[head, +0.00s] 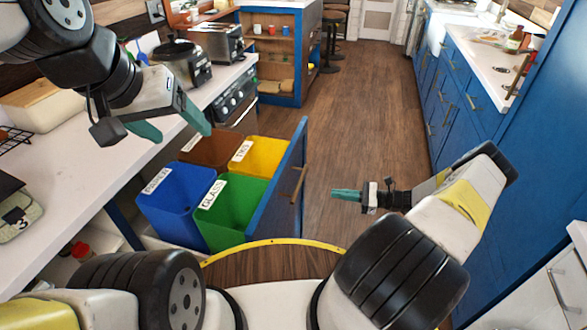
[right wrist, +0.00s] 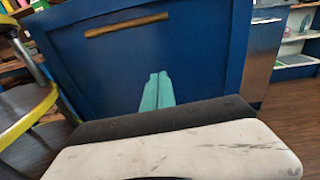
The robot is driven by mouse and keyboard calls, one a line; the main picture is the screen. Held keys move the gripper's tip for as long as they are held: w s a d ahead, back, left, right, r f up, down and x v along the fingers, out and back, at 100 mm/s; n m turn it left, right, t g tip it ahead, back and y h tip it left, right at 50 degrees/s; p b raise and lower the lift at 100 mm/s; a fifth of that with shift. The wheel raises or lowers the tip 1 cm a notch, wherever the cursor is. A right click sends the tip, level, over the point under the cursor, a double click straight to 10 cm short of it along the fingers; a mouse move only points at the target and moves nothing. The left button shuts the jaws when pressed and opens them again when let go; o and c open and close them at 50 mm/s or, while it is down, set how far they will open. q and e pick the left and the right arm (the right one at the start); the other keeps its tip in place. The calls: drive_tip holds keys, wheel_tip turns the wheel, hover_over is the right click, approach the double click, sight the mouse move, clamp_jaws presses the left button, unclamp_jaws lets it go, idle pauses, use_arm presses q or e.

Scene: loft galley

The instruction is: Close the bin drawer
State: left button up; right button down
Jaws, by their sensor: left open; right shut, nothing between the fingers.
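The bin drawer stands pulled out from under the left counter, with its blue front panel (head: 283,189) out over the floor. It holds a blue bin (head: 182,204), a green bin (head: 232,210), a brown bin (head: 212,150) and a yellow bin (head: 262,155). My right gripper (head: 334,194) is shut and empty, to the right of the front panel and apart from it in the head view. In the right wrist view its fingers (right wrist: 157,92) point at the panel's outer face, below the wooden handle (right wrist: 127,25). My left gripper (head: 181,127) is open above the left counter's edge.
The white left counter (head: 90,185) carries a pot (head: 182,64), a toaster (head: 217,40) and a bread box (head: 43,104). Blue cabinets (head: 455,95) line the right side. The wooden floor (head: 345,110) between is clear, with stools at the far end.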

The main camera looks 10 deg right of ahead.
drive_tip(key=f+m, duration=0.1)
drive_tip(key=f, duration=0.1)
approach(293, 188)
drive_tip(key=shift+t, duration=0.4)
drive_tip(key=x, duration=0.6)
drive_tip(key=shift+s+a, duration=0.25)
drive_tip(key=shift+a, duration=0.25)
drive_tip(key=shift+a, duration=0.1)
